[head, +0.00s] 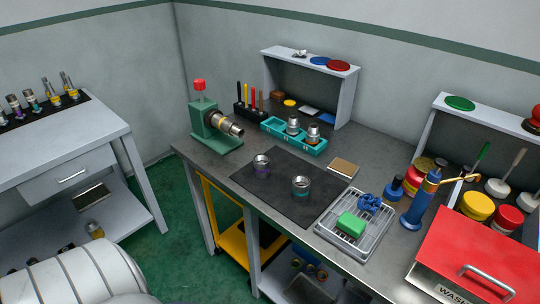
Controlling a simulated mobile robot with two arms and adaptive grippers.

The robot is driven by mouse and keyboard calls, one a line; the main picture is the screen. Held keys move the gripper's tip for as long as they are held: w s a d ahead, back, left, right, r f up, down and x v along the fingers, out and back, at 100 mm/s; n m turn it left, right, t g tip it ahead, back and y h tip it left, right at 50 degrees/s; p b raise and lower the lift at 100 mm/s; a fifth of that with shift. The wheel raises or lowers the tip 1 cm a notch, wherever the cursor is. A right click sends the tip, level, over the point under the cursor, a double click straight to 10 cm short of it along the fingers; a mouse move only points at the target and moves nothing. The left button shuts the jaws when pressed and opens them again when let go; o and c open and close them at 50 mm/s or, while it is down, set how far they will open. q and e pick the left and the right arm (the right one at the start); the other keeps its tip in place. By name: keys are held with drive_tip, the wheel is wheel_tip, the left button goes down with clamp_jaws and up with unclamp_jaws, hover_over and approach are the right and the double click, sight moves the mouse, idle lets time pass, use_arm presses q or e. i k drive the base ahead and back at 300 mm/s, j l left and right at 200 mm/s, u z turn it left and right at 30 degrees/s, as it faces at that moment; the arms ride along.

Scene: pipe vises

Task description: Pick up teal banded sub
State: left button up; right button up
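A short metal sub with a teal band (301,187) stands upright on the dark mat (270,203) on the workbench. A similar sub with a purple band (261,168) stands behind and to its left on the same mat, apart from it. Another slim fitting with a teal band (32,104) stands in the black rack on the left table, among fittings with purple and yellow bands. Neither of my grippers shows in the head view.
A green vise (211,131) holds a metal pipe piece left of the mat. A teal tray (273,127) with two fittings is behind it. A wire rack (335,241) with a green block and blue item is to the right, near a red-lidded wash box (470,262). Mat space surrounds the subs.

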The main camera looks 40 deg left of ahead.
sight(300, 183)
drive_tip(key=u, duration=1)
